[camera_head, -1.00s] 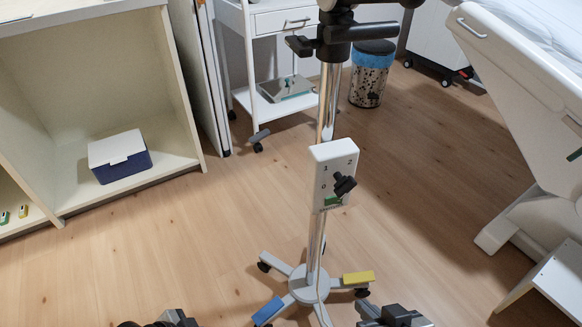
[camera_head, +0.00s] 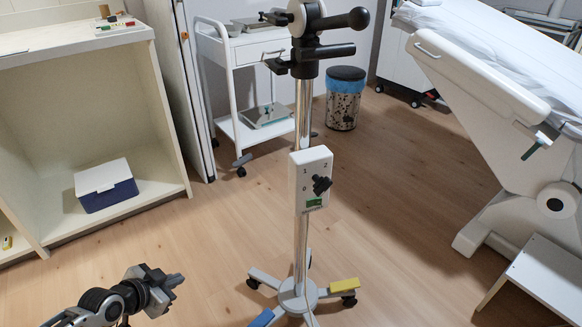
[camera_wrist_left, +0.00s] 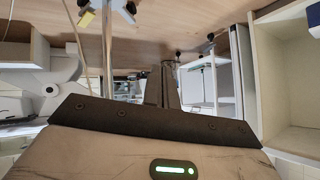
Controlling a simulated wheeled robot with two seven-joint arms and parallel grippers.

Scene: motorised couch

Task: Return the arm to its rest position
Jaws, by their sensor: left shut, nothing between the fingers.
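My left gripper (camera_head: 164,283) is low at the left in the head view, in front of the open cabinet. It is shut and empty, pointing right, with open floor between it and the pole stand (camera_head: 302,130). In the left wrist view its closed fingers (camera_wrist_left: 161,87) show as a dark upright pair at the middle, touching nothing. My right gripper is out of view. The stand carries a white control box (camera_head: 311,178) with marks 0, 1 and 2, a black knob (camera_head: 321,185) and a green patch.
A white open cabinet (camera_head: 170,130) with a blue-and-white box (camera_head: 106,186) stands left. A white trolley (camera_head: 240,47) and speckled bin (camera_head: 344,98) are behind. A white couch (camera_head: 480,85) and low step (camera_head: 540,281) are right. The stand's wheeled base has a yellow pedal (camera_head: 344,285) and blue pedal (camera_head: 262,318).

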